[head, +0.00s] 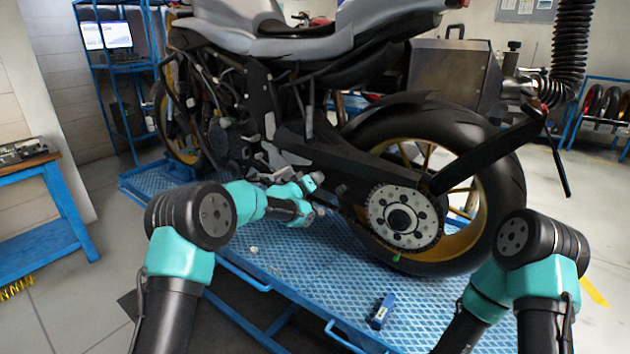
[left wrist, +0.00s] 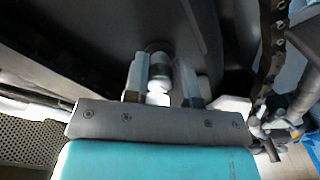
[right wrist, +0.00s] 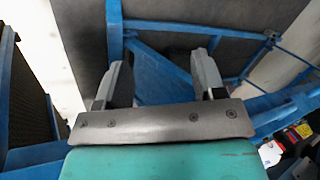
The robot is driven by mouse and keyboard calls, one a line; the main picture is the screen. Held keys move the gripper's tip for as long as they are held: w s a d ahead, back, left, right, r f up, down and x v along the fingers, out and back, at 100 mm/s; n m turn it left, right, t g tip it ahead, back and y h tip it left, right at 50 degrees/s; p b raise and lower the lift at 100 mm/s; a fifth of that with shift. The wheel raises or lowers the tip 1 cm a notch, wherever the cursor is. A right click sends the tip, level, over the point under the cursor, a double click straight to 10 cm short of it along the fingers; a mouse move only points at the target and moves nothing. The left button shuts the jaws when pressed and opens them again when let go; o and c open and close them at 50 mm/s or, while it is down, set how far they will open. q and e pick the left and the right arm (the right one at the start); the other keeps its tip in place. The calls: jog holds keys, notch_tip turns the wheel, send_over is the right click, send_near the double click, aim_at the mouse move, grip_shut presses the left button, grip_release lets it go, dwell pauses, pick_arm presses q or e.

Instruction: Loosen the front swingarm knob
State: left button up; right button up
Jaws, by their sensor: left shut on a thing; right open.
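The motorcycle's dark swingarm (head: 350,172) runs back to the rear wheel in the head view. My left gripper (head: 318,196) is at the swingarm's near side, low and forward of the sprocket. In the left wrist view, my left gripper (left wrist: 164,82) has its fingers on either side of a small grey, rounded knob (left wrist: 159,70), and is shut on it. In the head view that knob is mostly hidden by the gripper. My right gripper (right wrist: 158,78) is open and empty in the right wrist view; the head view shows only its arm.
The bike stands on a blue lift platform (head: 330,262). A small blue object (head: 382,310) lies near its front edge. The rear sprocket (head: 404,215) and rear tyre (head: 508,180) are to the right of my left gripper. A blue bench (head: 40,250) stands at the left.

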dwell(0.5)
pick_arm(q)
jog(key=o, duration=0.9)
jog(key=shift+o, duration=0.2)
jog(key=shift+s, duration=0.1)
jog(key=v, duration=1.7)
jog(key=shift+s, duration=0.15)
